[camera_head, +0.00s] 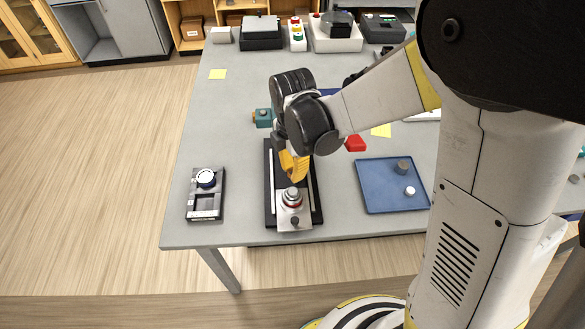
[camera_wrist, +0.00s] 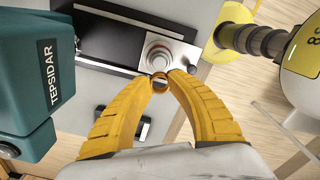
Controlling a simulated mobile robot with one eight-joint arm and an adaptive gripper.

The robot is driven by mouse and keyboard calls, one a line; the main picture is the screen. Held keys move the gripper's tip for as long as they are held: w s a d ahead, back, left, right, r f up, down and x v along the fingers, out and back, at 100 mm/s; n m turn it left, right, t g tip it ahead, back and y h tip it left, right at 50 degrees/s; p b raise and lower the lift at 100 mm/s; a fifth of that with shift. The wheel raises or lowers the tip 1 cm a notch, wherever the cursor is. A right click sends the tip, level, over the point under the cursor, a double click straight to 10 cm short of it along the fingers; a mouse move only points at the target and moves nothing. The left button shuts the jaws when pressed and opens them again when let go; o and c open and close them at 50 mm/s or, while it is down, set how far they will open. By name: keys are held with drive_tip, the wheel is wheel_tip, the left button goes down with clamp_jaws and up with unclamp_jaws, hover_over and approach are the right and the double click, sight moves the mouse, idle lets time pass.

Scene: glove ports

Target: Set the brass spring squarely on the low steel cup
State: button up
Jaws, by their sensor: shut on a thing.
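My gripper (camera_head: 294,178) has yellow fingers and is shut on the brass spring (camera_wrist: 159,84), seen nearly end-on as a small ring between the fingertips (camera_wrist: 160,80) in the wrist view. The low steel cup (camera_wrist: 158,52) shows as pale concentric rings just beyond the spring. In the head view the cup (camera_head: 292,197) stands on a steel plate at the near end of a black fixture, just below my fingertips. The spring is apart from the cup's centre in the wrist view; I cannot tell the height gap. In the head view my fingers hide most of the spring.
The black fixture (camera_head: 269,205) lies on the grey table, with a dark knob (camera_head: 295,221) in front of the cup. A dark holder with a round dial (camera_head: 206,178) lies left. A blue tray (camera_head: 375,192) with two small cylinders lies right. Equipment lines the back edge.

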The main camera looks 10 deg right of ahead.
sight(293, 190)
wheel_tip(293, 190, down, 6)
drive_tip(key=b, duration=0.5)
drive_tip(key=shift+w, duration=0.1)
drive_tip(key=shift+f+b, duration=1)
drive_tip(key=shift+b, duration=0.55)
idle(1.6)
drive_tip(key=o, duration=0.8)
drive_tip(key=shift+o, duration=0.2)
drive_tip(key=shift+r, duration=0.1)
wheel_tip(293, 190, up, 12)
